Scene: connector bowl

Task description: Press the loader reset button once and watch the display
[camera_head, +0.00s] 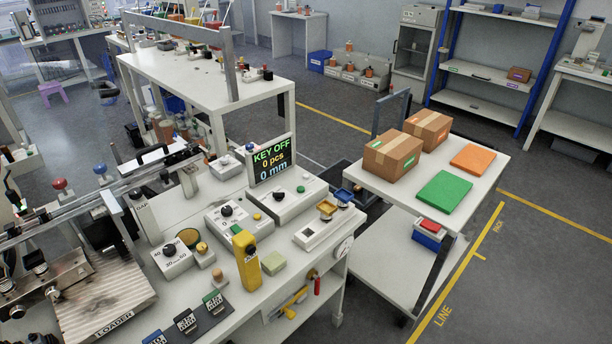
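The display (270,160) stands upright at the back of the bench and reads "KEY OFF", "0 pcs", "0 mm". The box below it (287,200) carries a black knob (279,196) and a small green button (300,189). A plate marked "LOADER" (113,322) is at the front edge of a worn ramp (95,290) at lower left. I cannot tell which control is the loader reset button; no reset label is readable. Neither of my grippers shows in the head view.
Several control boxes, including one with a dial (172,257), crowd the bench. A yellow upright device (247,262) stands near the front. To the right, a cart (395,200) holds cardboard boxes (393,154) and a green pad (444,192). Floor right of the cart is clear.

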